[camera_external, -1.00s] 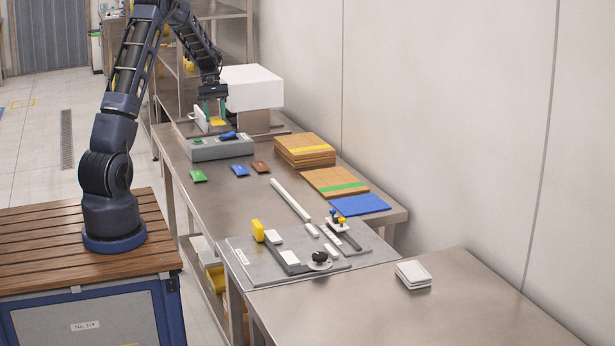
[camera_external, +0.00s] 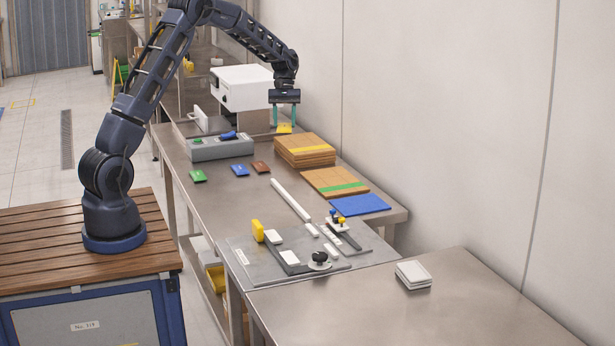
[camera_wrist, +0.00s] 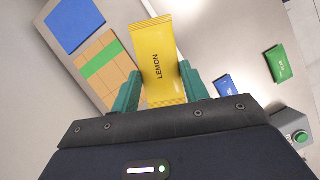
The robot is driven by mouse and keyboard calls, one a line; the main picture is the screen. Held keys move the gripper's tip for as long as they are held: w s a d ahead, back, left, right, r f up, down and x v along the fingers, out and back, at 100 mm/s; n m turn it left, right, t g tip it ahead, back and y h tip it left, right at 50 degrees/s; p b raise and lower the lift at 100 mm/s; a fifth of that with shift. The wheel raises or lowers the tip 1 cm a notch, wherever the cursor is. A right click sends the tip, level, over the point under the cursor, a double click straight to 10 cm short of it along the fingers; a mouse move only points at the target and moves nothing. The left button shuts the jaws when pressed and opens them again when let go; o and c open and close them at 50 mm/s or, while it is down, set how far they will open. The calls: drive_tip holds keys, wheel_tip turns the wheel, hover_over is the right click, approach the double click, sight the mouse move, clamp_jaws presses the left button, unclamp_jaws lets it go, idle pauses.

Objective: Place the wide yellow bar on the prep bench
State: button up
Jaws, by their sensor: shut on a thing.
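My gripper (camera_external: 284,121) is shut on the wide yellow bar (camera_external: 284,128), held in the air behind the stack of brown boards. In the wrist view the yellow bar (camera_wrist: 160,58) reads "LEMON" and sits between my gripper's green fingers (camera_wrist: 158,90). The steel bench (camera_external: 240,188) runs below it along the wall. I cannot tell from the pictures whether this bench or the nearer steel table (camera_external: 420,310) is the prep bench.
Green (camera_external: 198,176), blue (camera_external: 240,170) and brown (camera_external: 261,167) packets lie on the bench. Brown boards (camera_external: 305,155), a blue mat (camera_external: 360,205), a grey control box (camera_external: 215,149) and a white machine (camera_external: 240,90) stand around. A grey fixture plate (camera_external: 255,262) is at the front.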

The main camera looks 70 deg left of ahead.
drive_tip(key=w+d+m, duration=0.1)
drive_tip(key=w+d, duration=0.2)
drive_tip(key=d, duration=0.5)
drive_tip(key=w+d+m+g, duration=0.15)
drive_tip(key=w+d, duration=0.25)
drive_tip(key=d, duration=0.4)
drive_tip(key=w+d+m, duration=0.1)
drive_tip(key=w+d, duration=0.2)
drive_tip(key=d, duration=0.5)
drive_tip(key=w+d+m+y, duration=0.2)
drive_tip(key=d+m, duration=0.1)
drive_tip(key=d, duration=1.9)
drive_tip(key=r+m+g+y, duration=0.1)
drive_tip(key=r+m+y, duration=0.1)
drive_tip(key=m, duration=0.5)
hover_over(380, 328)
drive_tip(key=w, duration=0.2)
drive_tip(key=f, duration=2)
drive_tip(key=shift+s+d+f, duration=0.1)
drive_tip(key=shift+s+f, duration=0.1)
drive_tip(key=shift+s, duration=0.05)
